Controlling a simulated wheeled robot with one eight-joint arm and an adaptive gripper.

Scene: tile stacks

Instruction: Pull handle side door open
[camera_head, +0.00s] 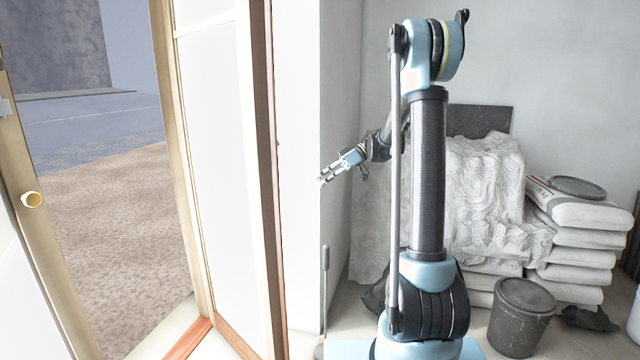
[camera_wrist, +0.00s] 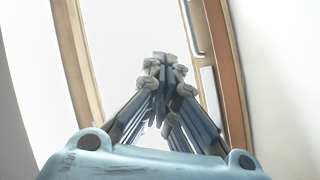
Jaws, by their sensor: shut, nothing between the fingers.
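My gripper (camera_head: 322,180) is to the right of the panel, pointing left and slightly down, touching nothing that I can see. In the wrist view my gripper (camera_wrist: 165,62) is shut and empty in front of a white panel (camera_wrist: 125,50). A slim metal handle (camera_wrist: 191,28) is on the wooden frame to its right. The fingers partly hide the panel.
A thin upright rod (camera_head: 325,290) stands on the floor below my gripper. Behind my arm are a crumpled white sheet (camera_head: 485,190), stacked sacks (camera_head: 585,240) and a dark bucket (camera_head: 520,320). A white wall (camera_head: 297,120) stands just right of the panel.

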